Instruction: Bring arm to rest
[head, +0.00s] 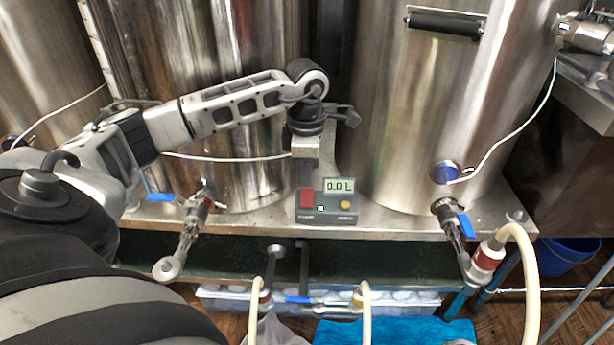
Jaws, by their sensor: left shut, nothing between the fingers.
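My left arm comes in from the left and reaches across the front of the middle steel tank. My left gripper (306,158) hangs at its end, pointing down, and is shut and empty. It is just above and behind a small grey control box (327,215), over the side with the red button (306,199). A gap or contact between fingers and box cannot be told from this angle. The box also has a yellow button (345,205), a small green light and a display (339,186) reading 0.0 L. My right gripper is not in view.
Steel tanks stand at left, middle (230,120) and right (420,110) on a metal ledge (390,222). Valves with blue handles (466,225) stick out in front. A pale hose (528,270) hangs at the right. A blue bucket (562,255) stands on the floor.

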